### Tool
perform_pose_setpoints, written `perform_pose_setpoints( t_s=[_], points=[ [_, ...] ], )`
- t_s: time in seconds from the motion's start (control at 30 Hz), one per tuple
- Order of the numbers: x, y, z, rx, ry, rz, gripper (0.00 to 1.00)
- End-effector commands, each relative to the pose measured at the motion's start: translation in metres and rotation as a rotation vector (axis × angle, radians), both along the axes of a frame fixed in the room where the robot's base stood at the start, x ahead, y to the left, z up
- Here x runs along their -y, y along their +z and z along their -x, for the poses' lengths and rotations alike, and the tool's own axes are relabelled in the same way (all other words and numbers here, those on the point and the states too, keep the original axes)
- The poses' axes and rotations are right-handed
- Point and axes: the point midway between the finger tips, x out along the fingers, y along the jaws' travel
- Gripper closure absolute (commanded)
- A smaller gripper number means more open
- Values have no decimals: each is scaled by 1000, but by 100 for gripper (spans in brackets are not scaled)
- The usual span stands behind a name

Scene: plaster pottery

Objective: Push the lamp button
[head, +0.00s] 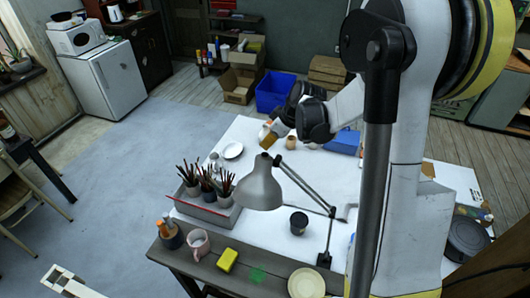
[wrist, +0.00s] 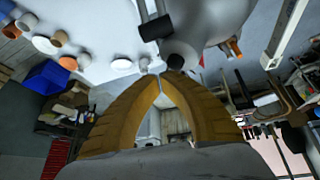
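A grey desk lamp stands on the table, its cone-shaped shade (head: 260,188) facing down, its jointed arm running right to a post. My gripper (head: 268,145) is just behind and above the narrow top of the shade, pointing toward it. In the wrist view the brown fingers arch together and their tips (wrist: 160,77) meet, with nothing seen held between them. The lamp shade (wrist: 215,20) fills the top of that view, its rounded narrow end close above the fingertips. I cannot tell whether they touch. I cannot clearly make out the button.
A grey tray (head: 205,211) with pots of brushes stands left of the lamp. A dark cup (head: 299,223) is under the lamp arm. A pink mug (head: 199,243), a yellow sponge (head: 228,260) and a cream plate (head: 306,283) lie along the front edge. White pottery stands behind.

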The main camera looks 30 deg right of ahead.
Motion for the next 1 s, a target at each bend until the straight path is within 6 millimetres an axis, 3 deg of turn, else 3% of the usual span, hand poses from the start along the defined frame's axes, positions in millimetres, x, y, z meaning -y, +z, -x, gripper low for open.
perform_pose_setpoints(
  t_s=[1.0],
  points=[
    [-3, -8, 3, 0, 0, 0, 100]
  ],
)
